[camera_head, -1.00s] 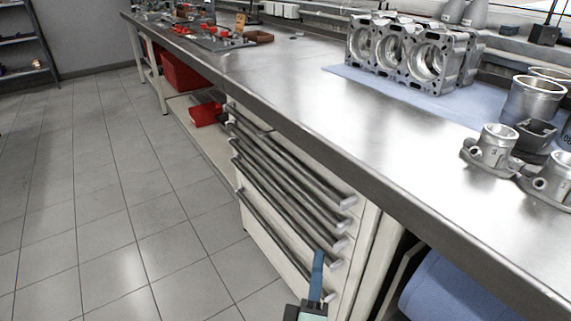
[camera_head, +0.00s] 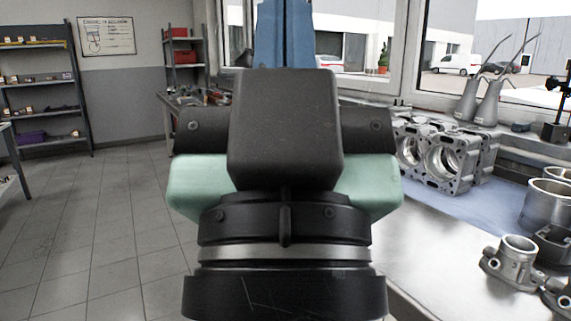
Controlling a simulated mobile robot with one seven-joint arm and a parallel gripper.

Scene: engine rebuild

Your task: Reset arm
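My gripper (camera_head: 284,32) fills the middle of the head view, close to the camera and pointing up. Its black body and wrist, with pale green parts at the sides, stand below the blue fingers. The fingertips run out of the top of the picture, so I cannot see whether they are apart or together. Nothing held shows in the visible part of the fingers. The arm hides much of the workbench behind it.
The steel workbench (camera_head: 420,255) runs along the right. An engine block (camera_head: 445,160), a metal cylinder (camera_head: 546,205) and a small metal housing (camera_head: 514,262) stand on it. Open tiled floor (camera_head: 110,230) lies left, with shelves (camera_head: 40,85) beyond.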

